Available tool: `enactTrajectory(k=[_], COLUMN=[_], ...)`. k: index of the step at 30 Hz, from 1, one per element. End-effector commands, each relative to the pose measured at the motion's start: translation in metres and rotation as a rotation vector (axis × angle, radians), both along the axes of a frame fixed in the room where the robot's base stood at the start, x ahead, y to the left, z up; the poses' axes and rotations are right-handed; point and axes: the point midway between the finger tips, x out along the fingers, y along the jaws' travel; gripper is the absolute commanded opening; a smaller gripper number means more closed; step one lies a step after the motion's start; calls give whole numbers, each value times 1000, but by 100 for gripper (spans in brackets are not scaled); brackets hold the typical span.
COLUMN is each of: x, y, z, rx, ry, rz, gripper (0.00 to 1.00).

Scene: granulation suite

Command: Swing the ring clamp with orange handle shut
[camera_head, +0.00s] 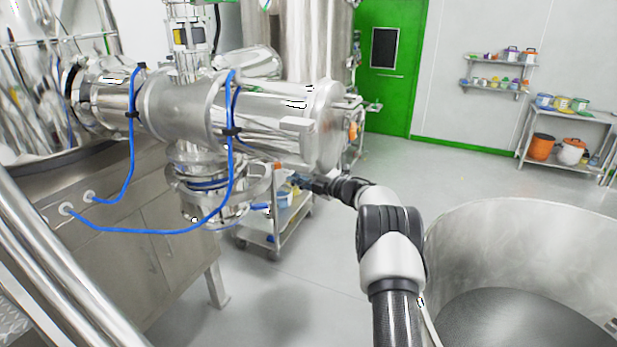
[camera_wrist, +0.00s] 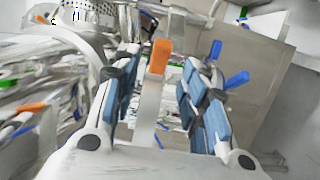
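An orange handle (camera_wrist: 160,58) shows in the wrist view between the two blue-padded fingers of my gripper (camera_wrist: 160,68). A pale metal strip (camera_wrist: 151,104) runs down from the handle towards my palm. The fingers are apart, with a visible gap on both sides of the handle. In the head view my gripper (camera_head: 302,184) is below the right end of the horizontal steel vessel (camera_head: 280,115), and its fingers are too small to read. The clamp's ring and how far it is open cannot be made out. A second orange handle (camera_wrist: 30,108) lies further left.
Blue handles (camera_wrist: 237,80) stand close to the right finger in the wrist view. Blue hoses (camera_head: 150,231) loop below the vessel. A steel cart (camera_head: 268,240) stands behind my gripper. A large open steel bowl (camera_head: 520,245) is at right.

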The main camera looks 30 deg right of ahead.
Motion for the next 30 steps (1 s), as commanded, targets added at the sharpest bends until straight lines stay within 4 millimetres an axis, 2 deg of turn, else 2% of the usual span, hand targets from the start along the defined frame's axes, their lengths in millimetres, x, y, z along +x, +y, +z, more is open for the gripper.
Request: enactTrajectory(k=[3, 9, 20, 23, 26, 30], x=[-21, -43, -48, -48, -49, -60], y=[-8, -16, -17, -16, -9, 6], z=[1, 0, 0, 1, 9, 22], rx=[1, 0, 0, 26, 169, 590], ry=[0, 0, 0, 5, 38, 128], rz=[-2, 0, 1, -4, -31, -116], gripper=[40, 40, 40, 33, 27, 17])
